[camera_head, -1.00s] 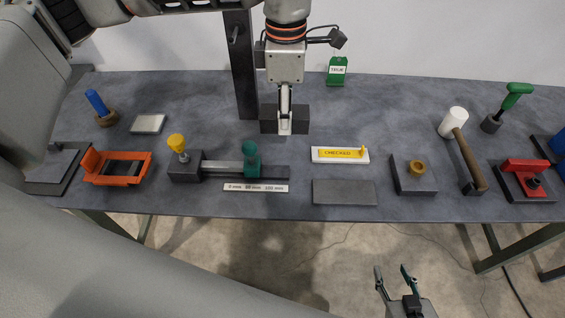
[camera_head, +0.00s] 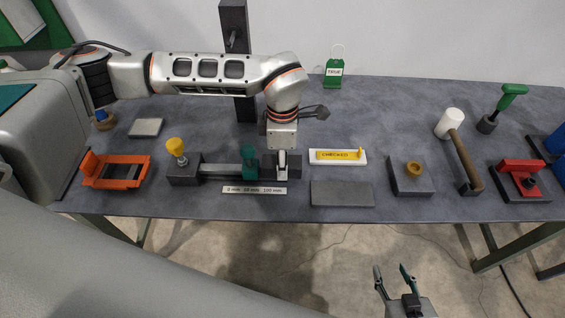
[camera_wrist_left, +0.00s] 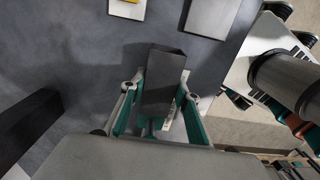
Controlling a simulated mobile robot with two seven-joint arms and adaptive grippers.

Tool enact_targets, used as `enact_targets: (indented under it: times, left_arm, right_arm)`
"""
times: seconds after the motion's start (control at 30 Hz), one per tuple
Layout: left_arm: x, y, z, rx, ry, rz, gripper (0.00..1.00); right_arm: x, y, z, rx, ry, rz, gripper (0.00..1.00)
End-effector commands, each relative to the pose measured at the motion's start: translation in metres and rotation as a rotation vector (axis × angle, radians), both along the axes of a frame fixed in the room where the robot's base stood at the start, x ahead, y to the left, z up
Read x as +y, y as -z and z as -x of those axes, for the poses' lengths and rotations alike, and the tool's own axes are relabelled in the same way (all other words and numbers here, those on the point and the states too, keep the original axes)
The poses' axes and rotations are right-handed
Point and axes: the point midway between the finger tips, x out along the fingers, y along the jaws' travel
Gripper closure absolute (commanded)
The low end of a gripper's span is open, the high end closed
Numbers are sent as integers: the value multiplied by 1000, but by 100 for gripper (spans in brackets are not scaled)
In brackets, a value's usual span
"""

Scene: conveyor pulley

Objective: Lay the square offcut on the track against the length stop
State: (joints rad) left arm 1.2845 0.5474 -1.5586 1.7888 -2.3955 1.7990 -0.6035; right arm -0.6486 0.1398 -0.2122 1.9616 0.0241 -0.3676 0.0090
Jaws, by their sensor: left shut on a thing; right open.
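The square offcut, a dark grey block (camera_head: 269,166), is between the fingers of my left gripper (camera_head: 282,172), which is shut on it. It also fills the space between the fingers in the left wrist view (camera_wrist_left: 163,80). My right gripper (camera_head: 395,280) is open and empty, in front of the table's front edge.
A dark block with a yellow knob (camera_head: 176,150) is at the track's left end. A scale strip (camera_head: 254,190) lies in front. A "CHECKED" tray (camera_head: 320,161) and grey plate (camera_head: 342,194) are to the right. A dark post (camera_head: 244,105) stands behind.

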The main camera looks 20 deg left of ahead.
Motion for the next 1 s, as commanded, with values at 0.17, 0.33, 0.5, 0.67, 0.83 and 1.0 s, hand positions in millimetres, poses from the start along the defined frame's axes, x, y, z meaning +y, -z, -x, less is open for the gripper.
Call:
enact_targets:
  times: [0.17,0.33,0.5,0.67,0.83,1.0]
  left_arm:
    - [-1,5,-1,-4,1,2,100]
    - [-1,6,-1,-2,1,1,100]
    - [0,9,0,-1,1,1,53]
    - [0,9,0,-1,1,1,53]
    - [0,8,0,-1,1,1,53]
    - [0,-4,-1,-4,1,1,53]
  right_arm:
    - [0,-1,0,0,0,0,58]
    - [0,0,0,0,0,0,58]
    - [0,1,0,0,0,0,58]
    - [0,1,0,0,0,0,58]
    - [0,1,0,0,0,0,58]
    - [0,0,0,-1,0,0,58]
